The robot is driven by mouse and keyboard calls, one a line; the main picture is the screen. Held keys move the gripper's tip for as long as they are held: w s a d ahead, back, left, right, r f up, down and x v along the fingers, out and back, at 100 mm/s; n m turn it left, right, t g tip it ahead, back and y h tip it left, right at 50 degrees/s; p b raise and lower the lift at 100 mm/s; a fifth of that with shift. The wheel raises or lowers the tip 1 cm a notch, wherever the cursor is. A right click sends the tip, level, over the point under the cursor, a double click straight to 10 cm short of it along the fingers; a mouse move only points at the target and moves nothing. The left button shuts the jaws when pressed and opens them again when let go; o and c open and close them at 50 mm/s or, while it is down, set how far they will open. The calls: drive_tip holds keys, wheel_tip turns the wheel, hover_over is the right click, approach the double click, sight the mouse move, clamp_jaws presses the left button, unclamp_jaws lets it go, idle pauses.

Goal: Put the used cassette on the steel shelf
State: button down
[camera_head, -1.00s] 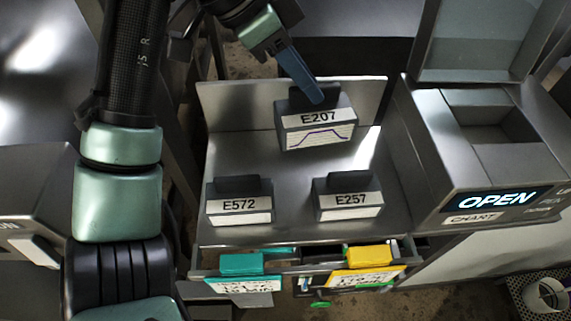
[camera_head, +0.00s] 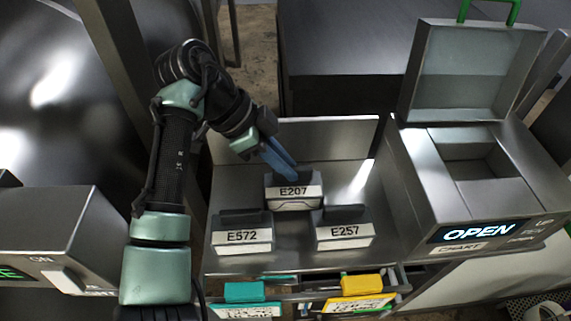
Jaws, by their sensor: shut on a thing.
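The used cassette E207 (camera_head: 294,192) is a dark block with a white label and a traced curve on its front. My gripper (camera_head: 288,170), with blue fingers, comes from the upper left and is shut on its top. The cassette is upright over the back middle of the steel shelf (camera_head: 232,186). I cannot tell whether it touches the shelf surface. Its lower front is close behind the two front cassettes, and its base is partly hidden. Cassette E572 (camera_head: 242,236) stands at the front left of the shelf and cassette E257 (camera_head: 344,231) at the front right.
A raised back panel (camera_head: 340,135) edges the shelf. To the right stands a recorder box (camera_head: 440,190) with its lid up and an "OPEN" display. Teal (camera_head: 244,291) and yellow (camera_head: 362,285) tagged items are below the shelf's front edge. Bare shelf shows left and right of E207.

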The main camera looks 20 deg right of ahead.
drive_tip(key=shift+f, duration=0.85)
drive_tip(key=c, duration=0.8)
unclamp_jaws()
drive_tip(key=shift+s, duration=0.1)
drive_tip(key=shift+c, duration=0.2)
drive_tip(key=shift+r, duration=0.3)
drive_tip(key=p+v, duration=0.6)
drive_tip(key=v, duration=0.5)
drive_tip(key=shift+a+r, duration=0.25)
drive_tip(key=shift+a, duration=0.05)
